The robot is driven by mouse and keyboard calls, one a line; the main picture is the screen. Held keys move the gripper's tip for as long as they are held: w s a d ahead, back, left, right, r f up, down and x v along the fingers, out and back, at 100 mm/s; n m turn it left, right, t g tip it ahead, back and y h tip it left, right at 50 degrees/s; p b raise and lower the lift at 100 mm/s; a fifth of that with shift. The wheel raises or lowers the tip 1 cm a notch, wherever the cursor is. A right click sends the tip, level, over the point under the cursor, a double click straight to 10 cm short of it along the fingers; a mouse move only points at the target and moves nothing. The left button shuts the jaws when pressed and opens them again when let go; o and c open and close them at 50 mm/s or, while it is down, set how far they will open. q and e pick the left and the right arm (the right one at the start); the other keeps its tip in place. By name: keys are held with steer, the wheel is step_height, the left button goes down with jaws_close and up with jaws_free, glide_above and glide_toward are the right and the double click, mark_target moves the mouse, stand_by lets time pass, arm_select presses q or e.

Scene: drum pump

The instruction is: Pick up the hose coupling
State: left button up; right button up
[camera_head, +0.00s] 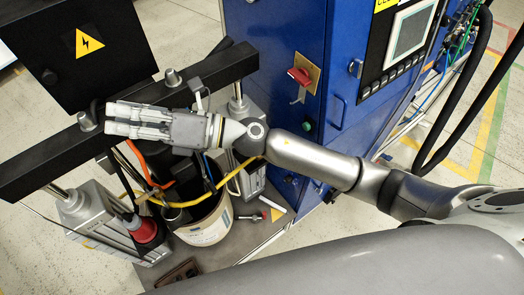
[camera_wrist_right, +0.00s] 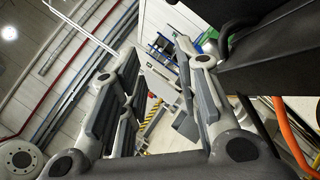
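My right gripper (camera_head: 124,121) reaches in from the right in the head view, over the pump frame and above the drum (camera_head: 208,225). In the right wrist view its two fingers stand apart with nothing between them, so the right gripper (camera_wrist_right: 160,80) is open and empty. I cannot clearly make out the hose coupling. An orange hose (camera_head: 140,160) runs down toward the drum below the gripper; it also shows at the right of the wrist view (camera_wrist_right: 290,135). My left gripper is out of view.
A black crossbeam (camera_head: 50,165) and a black box with a warning sign (camera_head: 85,65) are close to the gripper. A yellow hose (camera_head: 205,198) crosses the drum opening. A blue cabinet (camera_head: 270,50) stands behind. A red-topped part (camera_head: 143,230) stands left of the drum.

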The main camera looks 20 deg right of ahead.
steer(key=s+d+f+n+g+h, duration=0.1)
steer(key=d+f+n+g+h, duration=0.1)
steer(key=f+n+g+h, duration=0.45)
steer(key=s+d+f+n+g+h, duration=0.1)
steer(key=d+f+n+h, duration=0.15)
steer(key=f+n, duration=0.65)
steer(key=w+d+f+h, duration=0.3)
steer(key=d+f, duration=0.1)
steer(key=d, duration=0.3)
steer(key=w+d+f+t+h+b, duration=0.1)
steer(key=w+d+f+h, duration=0.2)
steer(key=d, duration=0.4)
steer(key=w+d+f+n+h+b, duration=0.1)
steer(key=w+d+f+h, duration=0.2)
steer(key=d+f, duration=0.3)
steer(key=shift+d+t+h, duration=0.25)
steer(key=shift+d+h, duration=0.4)
steer(key=shift+h, duration=0.25)
step_height(320, 180, down, 6)
steer(key=b, duration=0.2)
steer(key=shift+w+b, duration=0.1)
steer(key=shift+b, duration=0.3)
steer(key=shift+r, duration=0.1)
jaws_close()
